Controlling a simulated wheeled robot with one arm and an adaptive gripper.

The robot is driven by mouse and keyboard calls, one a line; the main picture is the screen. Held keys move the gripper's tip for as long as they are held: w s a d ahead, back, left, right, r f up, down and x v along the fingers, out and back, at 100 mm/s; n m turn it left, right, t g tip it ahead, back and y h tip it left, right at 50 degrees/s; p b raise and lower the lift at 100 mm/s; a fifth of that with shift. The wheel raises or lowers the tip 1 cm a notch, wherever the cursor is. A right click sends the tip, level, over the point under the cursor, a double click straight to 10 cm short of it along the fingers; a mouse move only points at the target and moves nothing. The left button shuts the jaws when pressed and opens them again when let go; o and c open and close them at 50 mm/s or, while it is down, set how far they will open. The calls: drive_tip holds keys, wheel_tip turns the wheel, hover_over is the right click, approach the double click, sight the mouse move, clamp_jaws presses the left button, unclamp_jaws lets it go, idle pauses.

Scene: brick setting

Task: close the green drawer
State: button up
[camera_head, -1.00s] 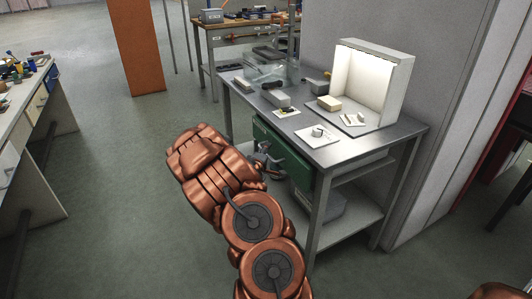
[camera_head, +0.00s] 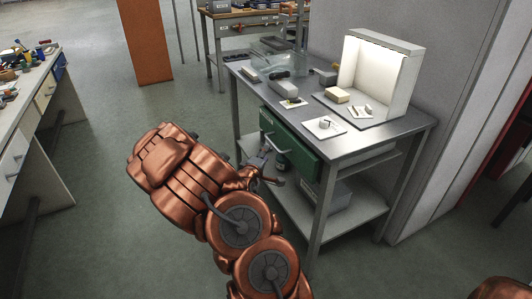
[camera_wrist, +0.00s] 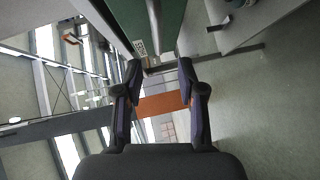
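The green drawer (camera_head: 296,146) sits under the top of the grey metal workbench. How far it stands out from the bench is hard to judge. In the head view my gripper (camera_head: 272,168) is just in front of and below the drawer front, with nothing in it. In the wrist view the green drawer front (camera_wrist: 137,17) and its metal handle bar (camera_wrist: 154,22) show at the top, beyond the fingertips. My gripper (camera_wrist: 159,82) is open there, its two dark fingers well apart. I cannot tell whether a finger touches the drawer.
The workbench top (camera_head: 350,140) carries a white light box (camera_head: 380,80) and small parts. A lower shelf (camera_head: 350,212) holds a grey box (camera_head: 332,202). A second bench (camera_head: 38,100) stands at the left. The floor (camera_head: 100,220) between the benches is clear.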

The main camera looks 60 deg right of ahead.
drive_tip(key=shift+v, duration=0.9)
drive_tip(key=shift+r, duration=0.2)
